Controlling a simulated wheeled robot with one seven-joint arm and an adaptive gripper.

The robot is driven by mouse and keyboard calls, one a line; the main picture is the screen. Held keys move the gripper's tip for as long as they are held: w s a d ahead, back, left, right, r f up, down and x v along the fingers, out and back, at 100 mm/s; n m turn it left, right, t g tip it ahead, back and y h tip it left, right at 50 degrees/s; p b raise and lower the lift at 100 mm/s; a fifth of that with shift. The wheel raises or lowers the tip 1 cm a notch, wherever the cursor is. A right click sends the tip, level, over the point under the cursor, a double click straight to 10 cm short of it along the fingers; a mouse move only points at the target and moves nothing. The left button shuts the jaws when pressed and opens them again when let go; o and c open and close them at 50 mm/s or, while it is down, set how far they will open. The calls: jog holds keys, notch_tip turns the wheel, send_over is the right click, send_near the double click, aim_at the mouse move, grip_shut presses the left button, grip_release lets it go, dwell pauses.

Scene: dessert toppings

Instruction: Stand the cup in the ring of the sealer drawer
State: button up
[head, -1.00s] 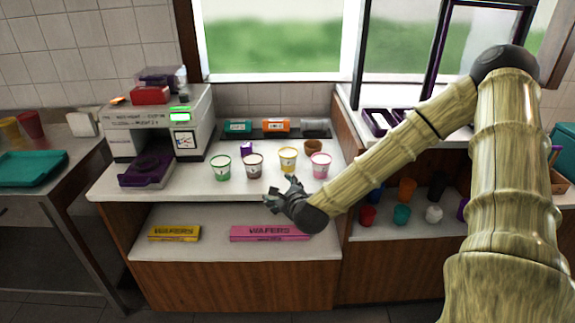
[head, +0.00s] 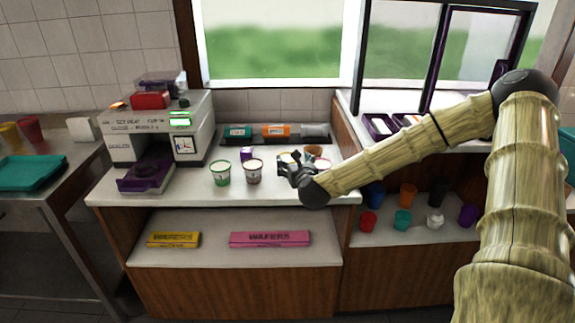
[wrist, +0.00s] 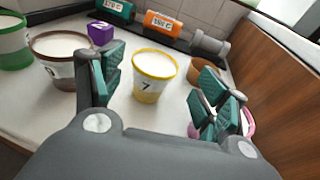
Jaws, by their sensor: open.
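The sealer (head: 158,128) stands at the left of the counter with its purple drawer (head: 146,180) pulled out at the front. The drawer's ring is small in this view and shows no cup. My gripper (head: 288,165) is open over the right part of the counter. In the wrist view a yellow-rimmed cup (wrist: 154,78) marked 7 stands upright ahead, between the two open fingers and not gripped. A brown-rimmed cup (wrist: 62,58) stands to the left, partly behind the left finger. A pink cup (wrist: 246,122) is mostly hidden by the right finger.
A green-rimmed cup (head: 220,172) stands left of the brown one. A purple block (head: 246,153), a small brown pot (wrist: 204,72) and several labelled dispensers (head: 275,131) are behind the cups. A wooden side panel (wrist: 275,80) rises on the right. Counter between drawer and green cup is clear.

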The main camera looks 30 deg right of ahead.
aim_at(289, 159)
jog(key=shift+f+p+x, duration=0.2)
jog(key=shift+p+x, duration=0.25)
jog(key=shift+x, duration=0.95)
jog(key=shift+f+p+x, duration=0.2)
jog(key=shift+p+x, duration=0.2)
jog(key=shift+x, duration=0.95)
jog(key=shift+a, duration=0.2)
jog(key=shift+c, duration=0.5)
jog(key=c, duration=0.9)
jog(key=shift+r, duration=0.2)
